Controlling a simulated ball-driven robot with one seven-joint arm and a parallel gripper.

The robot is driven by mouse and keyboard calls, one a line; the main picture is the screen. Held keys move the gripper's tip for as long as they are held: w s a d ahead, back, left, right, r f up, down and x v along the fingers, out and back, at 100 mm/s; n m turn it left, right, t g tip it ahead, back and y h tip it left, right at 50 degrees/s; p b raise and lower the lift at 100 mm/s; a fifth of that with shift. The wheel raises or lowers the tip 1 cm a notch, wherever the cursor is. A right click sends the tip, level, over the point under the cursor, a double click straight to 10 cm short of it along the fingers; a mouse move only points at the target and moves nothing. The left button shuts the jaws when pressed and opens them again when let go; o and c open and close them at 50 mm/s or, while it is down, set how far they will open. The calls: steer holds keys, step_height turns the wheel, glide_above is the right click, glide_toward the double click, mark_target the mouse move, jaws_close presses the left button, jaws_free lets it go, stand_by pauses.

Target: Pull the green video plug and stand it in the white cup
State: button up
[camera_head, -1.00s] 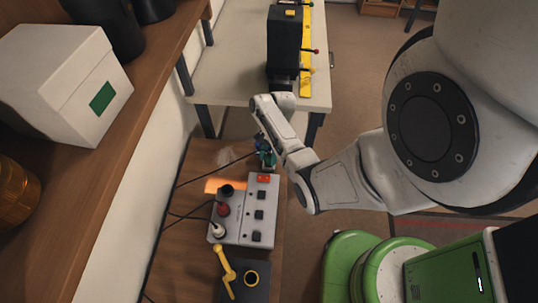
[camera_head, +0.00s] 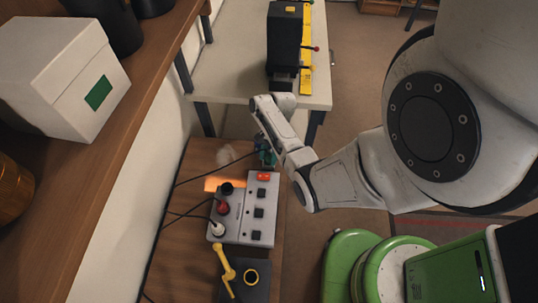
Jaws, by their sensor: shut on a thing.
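The green video plug (camera_head: 269,158) is a small green piece at the end of my arm, just beyond the grey socket panel (camera_head: 246,226). My gripper (camera_head: 264,151) is shut on it; the fingers are small and partly hidden by my wrist. A black cable runs from there to the left. The plug appears apart from the panel, but its height is hard to judge. A pale, whitish shape, perhaps the white cup (camera_head: 226,155), stands on the wooden bench to the left of my gripper; its outline is faint.
The panel carries a black plug (camera_head: 227,187), a red plug (camera_head: 223,208), a white plug (camera_head: 217,229) and several switches. A yellow-handled device (camera_head: 227,270) sits nearer. A pale table (camera_head: 232,80) stands beyond. A wooden shelf with a white box (camera_head: 62,70) is at left.

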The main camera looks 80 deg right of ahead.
steer(key=o, duration=1.2)
steer(key=shift+o, duration=0.2)
steer(key=v, duration=1)
steer(key=shift+d+r, duration=0.15)
steer(key=shift+r, duration=0.15)
